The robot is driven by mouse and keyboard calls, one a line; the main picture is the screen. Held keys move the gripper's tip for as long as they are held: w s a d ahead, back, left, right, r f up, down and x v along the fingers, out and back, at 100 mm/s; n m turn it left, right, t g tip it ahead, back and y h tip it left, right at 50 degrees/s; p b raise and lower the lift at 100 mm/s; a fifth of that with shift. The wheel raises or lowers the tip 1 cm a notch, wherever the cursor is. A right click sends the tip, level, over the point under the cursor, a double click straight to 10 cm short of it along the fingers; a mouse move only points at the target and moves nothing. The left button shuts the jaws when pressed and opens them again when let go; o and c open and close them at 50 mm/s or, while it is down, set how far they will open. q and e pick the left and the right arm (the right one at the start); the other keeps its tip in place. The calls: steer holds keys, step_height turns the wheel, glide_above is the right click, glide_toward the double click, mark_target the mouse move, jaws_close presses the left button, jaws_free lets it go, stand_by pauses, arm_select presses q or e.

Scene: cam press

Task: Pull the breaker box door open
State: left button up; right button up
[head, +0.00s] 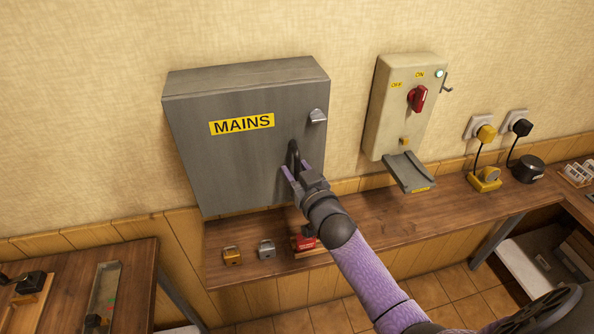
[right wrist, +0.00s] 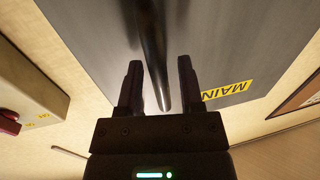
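The grey breaker box (head: 225,155) hangs on the wall with a yellow MAINS label (head: 242,124); its door looks shut. A dark bar handle (head: 293,155) stands upright on the door's lower right. A small metal latch (head: 317,116) sits above it at the right edge. My right gripper (head: 298,172) is at the handle. In the right wrist view its two fingers (right wrist: 159,85) are apart, with the handle (right wrist: 154,50) running between them and a gap on each side. My left gripper is not in view.
A beige switch box (head: 400,110) with a red knob (head: 417,98) and a lower tray (head: 410,171) is on the wall to the right. Below, a wooden shelf holds a yellow padlock (head: 231,256), a grey padlock (head: 266,249) and a red item (head: 305,242).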

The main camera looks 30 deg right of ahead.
jaws_close()
stand_by(1.2)
